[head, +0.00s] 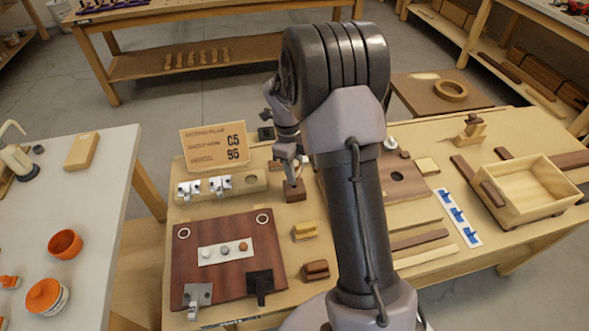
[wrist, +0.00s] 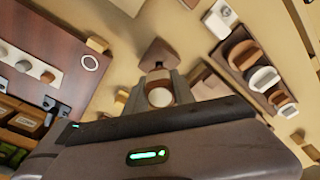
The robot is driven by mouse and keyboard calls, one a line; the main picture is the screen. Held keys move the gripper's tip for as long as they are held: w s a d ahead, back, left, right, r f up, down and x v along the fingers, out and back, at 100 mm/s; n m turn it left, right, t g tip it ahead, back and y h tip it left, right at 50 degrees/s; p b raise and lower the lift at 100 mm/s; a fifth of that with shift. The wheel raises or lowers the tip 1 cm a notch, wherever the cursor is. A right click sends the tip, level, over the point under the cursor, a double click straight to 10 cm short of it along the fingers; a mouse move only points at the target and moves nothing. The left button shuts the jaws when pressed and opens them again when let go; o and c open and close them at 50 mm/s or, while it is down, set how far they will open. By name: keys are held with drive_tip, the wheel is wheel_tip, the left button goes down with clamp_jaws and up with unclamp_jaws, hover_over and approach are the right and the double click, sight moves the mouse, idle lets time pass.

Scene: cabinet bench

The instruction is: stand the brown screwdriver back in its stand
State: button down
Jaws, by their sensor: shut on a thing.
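My gripper (head: 290,165) points down over the bench, left of my arm in the head view. In the wrist view, my gripper (wrist: 160,84) is shut on a round-ended handle, brown and cream, which I take to be the brown screwdriver (wrist: 160,96). A small dark brown block, apparently the stand (head: 294,194), sits just below the fingers; it also shows just beyond the fingertips in the wrist view (wrist: 159,54).
A dark red-brown board (head: 215,285) with knobs lies front left. A wooden rail (head: 245,183) with metal pieces and a price sign (head: 214,147) stand behind it. Yellow (head: 304,231) and brown (head: 315,270) blocks sit nearby. An open wooden box (head: 535,208) is far right.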

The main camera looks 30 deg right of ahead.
drive_tip(key=shift+f+b, duration=1.75)
drive_tip(key=shift+f, duration=0.25)
idle(1.2)
drive_tip(key=c, duration=0.6)
unclamp_jaws()
drive_tip(key=shift+r, duration=0.15)
drive_tip(key=shift+r+p, duration=2.35)
drive_tip(key=shift+r, duration=1.3)
